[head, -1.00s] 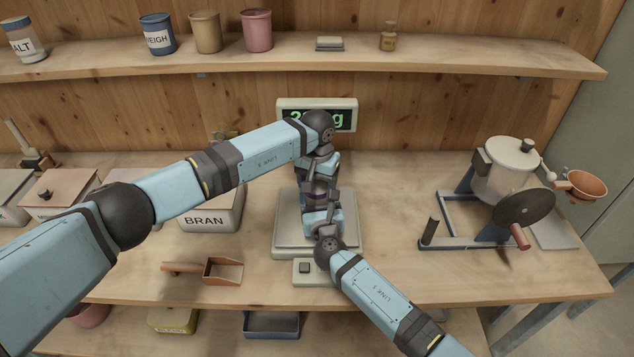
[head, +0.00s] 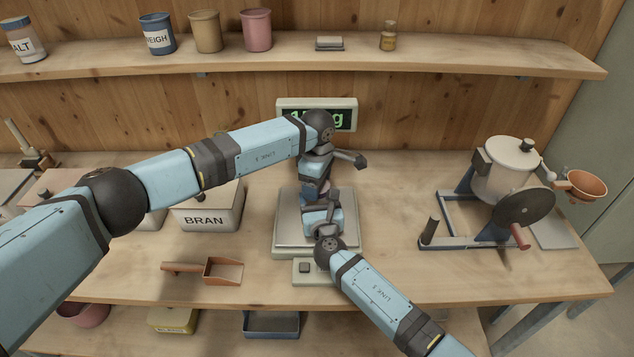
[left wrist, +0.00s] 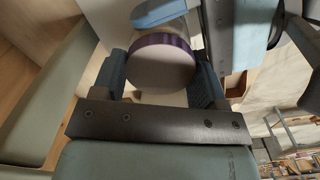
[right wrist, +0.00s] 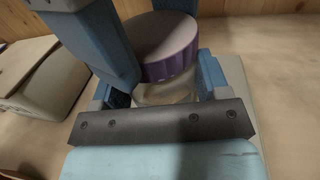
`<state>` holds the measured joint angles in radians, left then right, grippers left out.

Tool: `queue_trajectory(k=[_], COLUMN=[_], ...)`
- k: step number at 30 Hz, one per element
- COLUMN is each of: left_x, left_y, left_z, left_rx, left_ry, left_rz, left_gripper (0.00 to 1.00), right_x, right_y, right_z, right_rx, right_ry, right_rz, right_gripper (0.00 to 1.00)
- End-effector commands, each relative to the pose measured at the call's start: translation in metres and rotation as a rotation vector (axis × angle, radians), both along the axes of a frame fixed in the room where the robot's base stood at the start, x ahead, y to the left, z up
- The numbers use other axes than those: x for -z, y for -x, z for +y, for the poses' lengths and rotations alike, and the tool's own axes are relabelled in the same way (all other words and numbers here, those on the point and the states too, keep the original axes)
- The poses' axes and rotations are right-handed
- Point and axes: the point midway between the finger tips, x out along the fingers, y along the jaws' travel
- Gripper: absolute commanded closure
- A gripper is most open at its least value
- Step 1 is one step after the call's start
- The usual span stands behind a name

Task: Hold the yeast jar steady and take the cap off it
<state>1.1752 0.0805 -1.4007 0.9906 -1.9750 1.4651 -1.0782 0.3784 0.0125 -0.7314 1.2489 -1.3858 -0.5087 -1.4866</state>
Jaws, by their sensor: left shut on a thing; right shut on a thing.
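The yeast jar (right wrist: 162,93) is clear glass and stands over the scale plate, mostly hidden by my arms in the head view. Its cap (right wrist: 167,38) is a grey-topped disc with a ribbed purple rim, and it also shows in the left wrist view (left wrist: 160,68). My right gripper (right wrist: 165,85) is shut on the jar's glass body below the cap. My left gripper (left wrist: 160,76) is shut on the cap, one finger on each side. The cap is at the jar's mouth; I cannot tell whether they are still joined.
The scale (head: 286,232) has a lit display (head: 346,117) behind it, partly covered by my left arm. A BRAN bin (head: 205,219) and a scoop (head: 222,270) lie to the left. The bench between scale and mixer is clear.

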Motion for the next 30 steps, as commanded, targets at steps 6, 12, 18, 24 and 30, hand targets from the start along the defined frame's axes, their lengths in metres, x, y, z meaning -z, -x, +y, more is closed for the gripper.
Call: queue_trajectory(k=[6,12,18,24,30], left_x=[-0.0003,-0.0004,-0.0005,-0.0005,-0.0005], left_y=[0.0004,0.0005,0.0006,0.0006,0.0006], left_z=[0.0002,0.0,-0.0001,-0.0001,-0.0001], left_rx=[-0.49,-0.902,-1.101,-1.118,-1.117], left_ry=[0.0,0.0,0.0,0.0,0.0], left_rz=[0.001,0.001,0.001,0.001,0.001], left_gripper=[0.62,0.62,0.62,0.62,0.13], right_x=[0.0008,0.0008,0.0008,0.0009,0.0008], right_y=[-0.0001,-0.0002,-0.0003,-0.0003,-0.0003], right_z=[-0.0008,-0.0009,-0.001,-0.0011,-0.0011], right_rx=[0.001,0.002,0.002,0.002,0.002], right_ry=[0.0,0.0,0.0,0.0,0.0], right_rz=[0.001,0.001,0.001,0.001,0.001], right_gripper=[0.97,0.97,0.97,0.97,0.97])
